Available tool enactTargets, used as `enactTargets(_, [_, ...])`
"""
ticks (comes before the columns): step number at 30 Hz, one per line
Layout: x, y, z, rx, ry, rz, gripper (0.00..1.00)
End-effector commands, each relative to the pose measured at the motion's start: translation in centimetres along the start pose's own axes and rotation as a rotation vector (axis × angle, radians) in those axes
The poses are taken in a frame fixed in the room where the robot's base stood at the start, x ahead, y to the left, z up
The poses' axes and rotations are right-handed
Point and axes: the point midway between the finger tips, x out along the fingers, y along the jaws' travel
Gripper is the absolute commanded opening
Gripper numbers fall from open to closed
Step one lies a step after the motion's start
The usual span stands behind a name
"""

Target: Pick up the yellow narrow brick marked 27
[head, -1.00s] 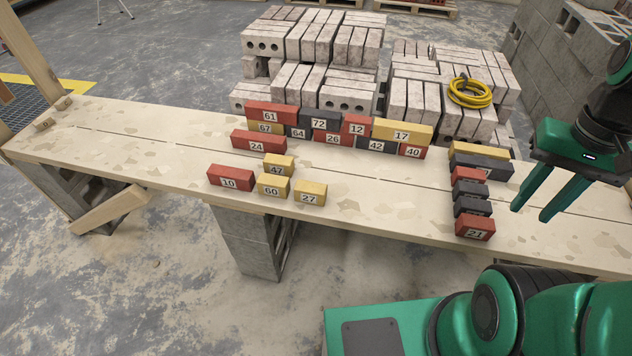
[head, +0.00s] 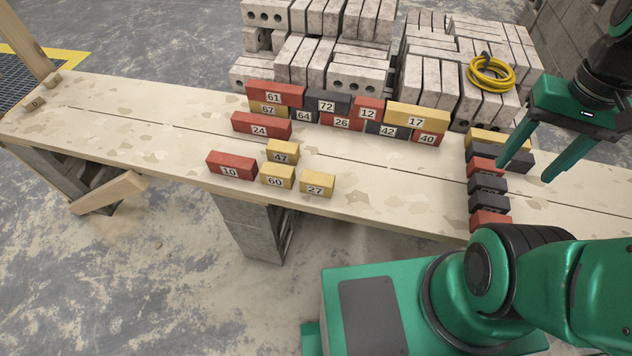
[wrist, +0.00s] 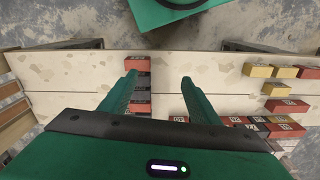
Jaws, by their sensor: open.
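The yellow narrow brick marked 27 (head: 317,184) lies on the wooden bench near its front edge, just right of the yellow brick marked 60 (head: 277,177). In the wrist view, brick 27 (wrist: 257,70) is the leftmost of the small group at right. My gripper (head: 524,170) is open and empty, above the right part of the bench, well to the right of brick 27. In the wrist view, my gripper (wrist: 158,79) has its fingers apart, with a column of bricks below beside the left finger.
Yellow brick 47 (head: 283,151) lies behind 60, and red brick 10 (head: 231,166) left of it. A two-layer brick row stands behind, including yellow 17 (head: 416,116). A dark and red brick column (head: 488,184) runs at right. The bench (head: 390,190) is bare between 27 and that column.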

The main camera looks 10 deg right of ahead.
Motion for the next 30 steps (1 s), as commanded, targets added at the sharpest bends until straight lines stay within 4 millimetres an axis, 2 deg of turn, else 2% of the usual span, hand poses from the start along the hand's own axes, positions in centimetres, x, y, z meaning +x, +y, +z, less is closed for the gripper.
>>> enactTargets(5, [1.2,-4.7,-4.2,-0.274,-0.001,0.037,0.56])
enactTargets(9, [3.1,-10.6,-7.1,-0.558,0.004,0.059,0.56])
enactTargets(14, [6.1,-18.6,-8.5,-0.883,0.008,0.067,0.56])
enactTargets(17, [8.4,-24.0,-8.2,-1.086,0.007,0.063,0.56])
enactTargets(21, [12.0,-31.0,-6.2,-1.35,0.005,0.046,0.56])
enactTargets(24, [14.2,-35.0,-4.4,-1.5,0.005,0.031,0.56])
enactTargets(27, [16.0,-37.7,-2.6,-1.611,0.004,0.016,0.56])
enactTargets(30, [17.0,-39.4,-1.4,-1.676,0.003,0.006,0.56])
